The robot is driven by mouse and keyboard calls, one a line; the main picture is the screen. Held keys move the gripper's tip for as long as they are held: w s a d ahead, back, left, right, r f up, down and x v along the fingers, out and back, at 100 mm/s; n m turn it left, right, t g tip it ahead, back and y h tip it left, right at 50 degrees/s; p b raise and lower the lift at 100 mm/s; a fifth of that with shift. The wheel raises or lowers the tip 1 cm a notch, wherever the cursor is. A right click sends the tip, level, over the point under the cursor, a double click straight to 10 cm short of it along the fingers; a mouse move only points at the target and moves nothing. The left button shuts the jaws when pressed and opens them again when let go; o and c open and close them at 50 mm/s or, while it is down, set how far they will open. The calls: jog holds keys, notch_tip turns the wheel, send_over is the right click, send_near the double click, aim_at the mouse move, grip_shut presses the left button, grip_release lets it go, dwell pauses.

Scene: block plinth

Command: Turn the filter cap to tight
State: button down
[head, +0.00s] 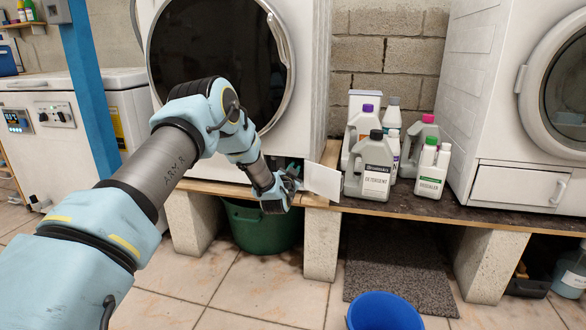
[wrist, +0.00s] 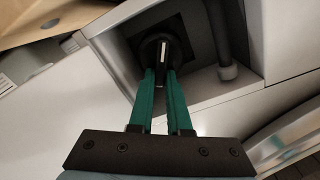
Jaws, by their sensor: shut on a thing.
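The filter cap (wrist: 161,47) is a round black knob with a white line, set in a dark recess low on the front of the washing machine (head: 310,60). In the wrist view the white line runs nearly upright. My gripper (wrist: 160,76) has its two green fingers closed on the near side of the cap's grip. In the head view my gripper (head: 293,173) reaches into the opening at the machine's lower right, and the cap is hidden there. The small white flap (head: 322,182) stands open to the right of my gripper.
A grey drain hose (wrist: 228,68) hangs right of the cap, close to my fingers. Detergent bottles (head: 369,170) stand right of the flap on the plinth (head: 420,205). Below are a green tub (head: 262,230) and a blue bucket (head: 384,312).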

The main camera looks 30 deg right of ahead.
jog(key=m, duration=0.6)
jog(key=shift+s+d+f+m+b, duration=0.3)
jog(key=shift+d+f+b, duration=0.05)
jog(key=shift+f, duration=0.05)
jog(key=m, duration=0.3)
jog(key=shift+f+b, duration=0.25)
jog(key=shift+b, duration=0.05)
jog(key=shift+f+m, duration=0.15)
jog(key=shift+m, duration=0.95)
jog(key=c, duration=0.9)
grip_release()
jog(key=shift+o, duration=0.2)
